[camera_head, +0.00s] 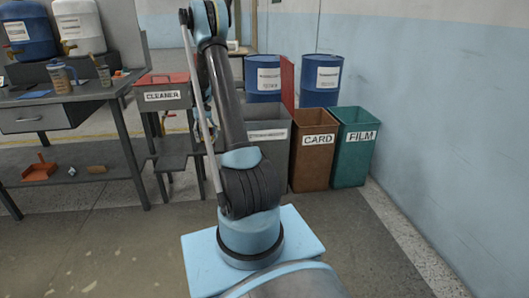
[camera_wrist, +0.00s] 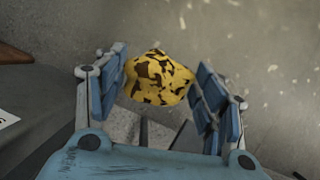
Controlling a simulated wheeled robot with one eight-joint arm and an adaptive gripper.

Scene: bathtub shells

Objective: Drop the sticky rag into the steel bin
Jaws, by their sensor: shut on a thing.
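The sticky rag (camera_wrist: 158,80) is a crumpled yellow cloth with dark brown stains. It shows in the wrist view between the two blue-padded fingers of my gripper (camera_wrist: 161,76), which is shut on it. The rag is held up off the floor. In the head view my arm rises in the middle, and neither the gripper nor the rag shows there. A grey bin (camera_head: 278,120), which looks like the steel bin, stands behind my arm and is partly hidden by it. Its white label is too small to read surely.
A brown CARD bin (camera_head: 310,165) and a green FILM bin (camera_head: 352,160) stand right of the grey bin, with blue drums (camera_head: 321,78) behind. A CLEANER box (camera_head: 163,97) with a red lid and a workbench (camera_head: 75,92) stand left. The floor at front left is clear.

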